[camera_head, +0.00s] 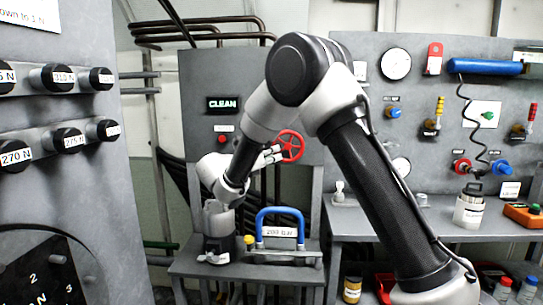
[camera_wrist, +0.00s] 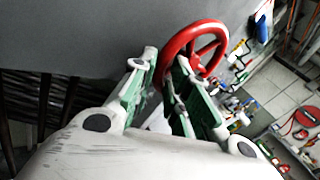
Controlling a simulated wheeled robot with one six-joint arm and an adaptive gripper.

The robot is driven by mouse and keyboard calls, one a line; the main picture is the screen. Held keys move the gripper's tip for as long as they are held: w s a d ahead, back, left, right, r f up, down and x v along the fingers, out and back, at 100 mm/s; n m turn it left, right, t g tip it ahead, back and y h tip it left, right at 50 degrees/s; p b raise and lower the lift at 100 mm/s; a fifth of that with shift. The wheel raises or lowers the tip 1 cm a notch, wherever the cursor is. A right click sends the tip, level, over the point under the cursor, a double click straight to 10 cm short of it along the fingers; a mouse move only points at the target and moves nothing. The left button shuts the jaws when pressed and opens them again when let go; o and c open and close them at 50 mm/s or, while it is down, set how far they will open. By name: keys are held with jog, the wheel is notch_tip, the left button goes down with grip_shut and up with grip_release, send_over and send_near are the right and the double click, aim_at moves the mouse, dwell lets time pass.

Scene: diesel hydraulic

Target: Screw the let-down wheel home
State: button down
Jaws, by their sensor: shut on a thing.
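The let-down wheel is a red spoked handwheel (camera_head: 291,147) on the front of the grey panel below the CLEAN sign. My gripper (camera_head: 270,157) reaches it from the left and is shut on its rim. In the wrist view the red wheel (camera_wrist: 190,37) stands at the top middle, with the near part of its rim between the green-padded fingers of my gripper (camera_wrist: 163,68). The fingers hide part of the rim, and the wheel's stem is hidden. How far the wheel is screwed in cannot be told.
A grey bench (camera_head: 188,267) below bears a blue-handled block (camera_head: 280,216). The right bench (camera_head: 440,229) holds a metal canister (camera_head: 468,207) and an orange box (camera_head: 522,214). A gauge panel (camera_head: 425,120) stands behind it. A panel with black knobs (camera_head: 100,160) stands close at left.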

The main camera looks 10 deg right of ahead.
jog(key=shift+f, duration=0.1)
dwell(0.7)
jog(key=c, duration=1.5)
grip_release()
jog(key=v, duration=1.2)
jog(key=shift+a, duration=0.1)
